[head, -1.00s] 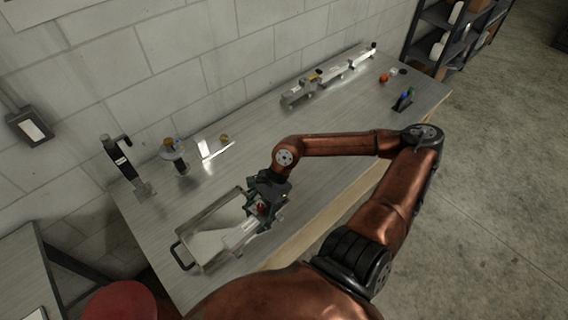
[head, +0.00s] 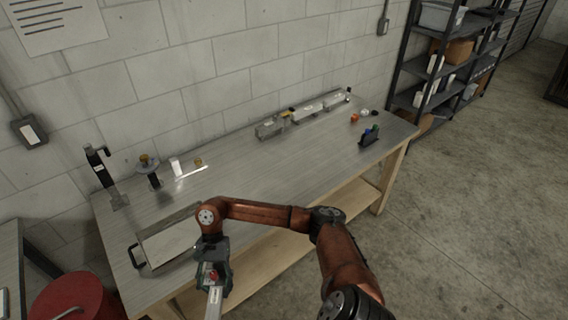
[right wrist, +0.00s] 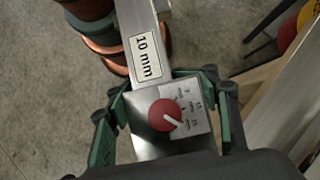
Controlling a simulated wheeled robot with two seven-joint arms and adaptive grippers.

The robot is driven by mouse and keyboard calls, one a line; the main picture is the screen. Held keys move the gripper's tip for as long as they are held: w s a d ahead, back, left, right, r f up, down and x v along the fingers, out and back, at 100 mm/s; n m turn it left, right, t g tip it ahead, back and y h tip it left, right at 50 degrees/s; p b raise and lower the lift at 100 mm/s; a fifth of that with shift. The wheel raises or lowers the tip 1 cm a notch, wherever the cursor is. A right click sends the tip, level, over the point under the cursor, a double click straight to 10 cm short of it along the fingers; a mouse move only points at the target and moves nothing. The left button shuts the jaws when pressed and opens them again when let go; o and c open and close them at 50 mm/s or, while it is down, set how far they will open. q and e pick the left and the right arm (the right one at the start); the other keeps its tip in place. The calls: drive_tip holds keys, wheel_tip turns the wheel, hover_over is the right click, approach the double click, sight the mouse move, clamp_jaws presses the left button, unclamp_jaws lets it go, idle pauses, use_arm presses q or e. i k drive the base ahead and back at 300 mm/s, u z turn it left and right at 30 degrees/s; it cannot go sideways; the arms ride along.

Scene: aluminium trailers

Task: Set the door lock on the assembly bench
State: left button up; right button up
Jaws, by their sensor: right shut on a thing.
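A long metal bar with a red dial knob (right wrist: 165,115) and a "10 mm" label fills the right wrist view. I cannot tell for sure whether this is the door lock. My right gripper (right wrist: 168,125) is shut on it, with green-padded fingers on both sides of the knob. In the head view my right gripper (head: 214,268) holds the bar (head: 214,302) pointing toward the camera, off the front edge of the assembly bench (head: 245,175). My left gripper is not in view.
A metal tray (head: 168,240) with a black handle lies at the bench's near left. A black upright tool (head: 105,178) and small parts stand behind it. Metal assemblies (head: 300,112) line the back; a dark holder (head: 369,136) is at right. The bench middle is clear.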

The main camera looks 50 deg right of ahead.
sight(289, 173)
drive_tip(key=k, duration=0.45)
drive_tip(key=z, duration=2.1)
drive_tip(key=i, duration=2.45)
drive_tip(key=u, duration=2.6)
